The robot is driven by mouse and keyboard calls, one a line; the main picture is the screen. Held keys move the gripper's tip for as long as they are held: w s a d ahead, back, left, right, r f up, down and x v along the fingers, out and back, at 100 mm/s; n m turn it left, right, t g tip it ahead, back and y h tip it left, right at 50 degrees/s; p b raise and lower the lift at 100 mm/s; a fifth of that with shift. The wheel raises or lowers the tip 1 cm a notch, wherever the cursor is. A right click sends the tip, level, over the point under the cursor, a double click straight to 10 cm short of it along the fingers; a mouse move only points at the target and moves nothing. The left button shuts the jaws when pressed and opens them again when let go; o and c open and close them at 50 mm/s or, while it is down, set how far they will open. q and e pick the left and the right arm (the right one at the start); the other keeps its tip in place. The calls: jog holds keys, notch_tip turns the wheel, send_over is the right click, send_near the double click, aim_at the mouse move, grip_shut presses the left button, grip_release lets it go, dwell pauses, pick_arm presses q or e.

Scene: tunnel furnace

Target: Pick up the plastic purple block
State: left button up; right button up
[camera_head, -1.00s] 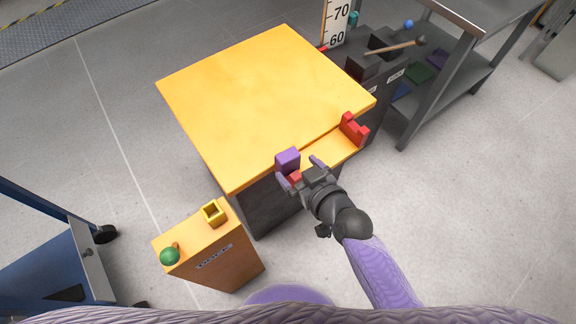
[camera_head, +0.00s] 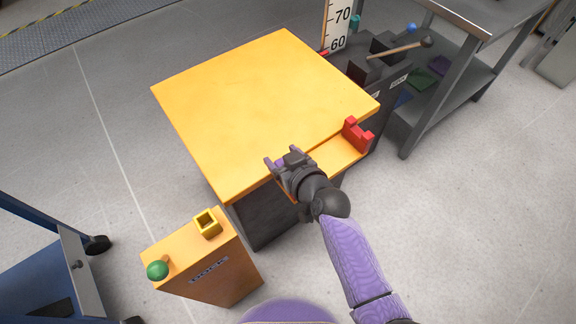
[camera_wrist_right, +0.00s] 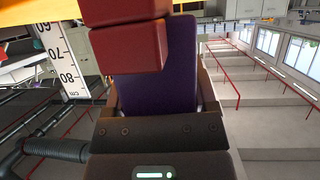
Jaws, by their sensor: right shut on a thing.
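My right gripper (camera_head: 282,164) is at the left end of the ledge on the front of the yellow-topped furnace. It is shut on the purple block, which mostly hides behind it in the head view. In the right wrist view the purple block (camera_wrist_right: 178,70) stands between the two fingers. A red holder (camera_wrist_right: 130,45) overlaps the block's left part there, and I cannot tell whether they touch. In the head view that holder is hidden by my gripper. My left gripper is not in view.
A second red holder (camera_head: 356,136) stands at the right end of the ledge (camera_head: 336,153). The furnace's wide yellow top (camera_head: 265,105) is bare. An orange pedestal (camera_head: 222,262) with a green knob (camera_head: 158,270) and a yellow square socket (camera_head: 207,224) stands at the front left.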

jog(key=shift+c, duration=0.8)
